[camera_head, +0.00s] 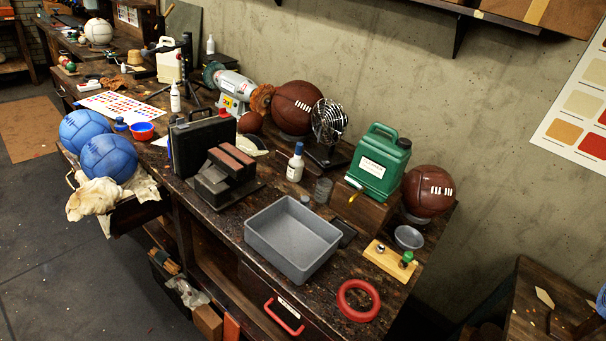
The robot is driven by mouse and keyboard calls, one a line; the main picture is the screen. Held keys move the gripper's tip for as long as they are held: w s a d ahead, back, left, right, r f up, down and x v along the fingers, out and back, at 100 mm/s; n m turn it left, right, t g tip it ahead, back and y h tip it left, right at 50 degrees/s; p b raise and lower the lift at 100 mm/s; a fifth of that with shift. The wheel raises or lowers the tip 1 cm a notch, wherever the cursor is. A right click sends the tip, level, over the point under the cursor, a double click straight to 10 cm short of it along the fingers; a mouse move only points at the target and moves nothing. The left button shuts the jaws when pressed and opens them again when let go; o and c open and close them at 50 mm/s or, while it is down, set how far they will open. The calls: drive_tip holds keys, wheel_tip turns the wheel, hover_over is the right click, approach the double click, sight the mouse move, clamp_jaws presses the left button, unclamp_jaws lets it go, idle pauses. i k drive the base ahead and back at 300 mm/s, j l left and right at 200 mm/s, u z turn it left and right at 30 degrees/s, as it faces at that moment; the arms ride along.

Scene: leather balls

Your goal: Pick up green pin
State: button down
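A small pin with a green top (407,257) stands at the right end of a light wooden block (386,264) near the front right of the workbench. A second small knob, pale or metallic (381,248), sits on the same block to its left. The pin's lower part is too small to make out clearly. My gripper does not show in this view.
A grey tray (262,237) stands left of the block, and a red ring (358,300) lies in front of it. A small grey bowl (408,237), a green canister (377,160) and a brown ball (428,190) stand behind. The concrete wall (480,120) rises behind the bench.

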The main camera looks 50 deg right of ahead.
sight(408, 256)
drive_tip(key=k+z, duration=0.1)
drive_tip(key=z, duration=0.35)
drive_tip(key=k+z, duration=0.1)
drive_tip(key=z, duration=0.4)
drive_tip(key=k+z, duration=0.1)
drive_tip(key=z, duration=0.35)
drive_tip(key=l+z, duration=0.1)
drive_tip(key=z, duration=0.35)
drive_tip(key=k, duration=0.05)
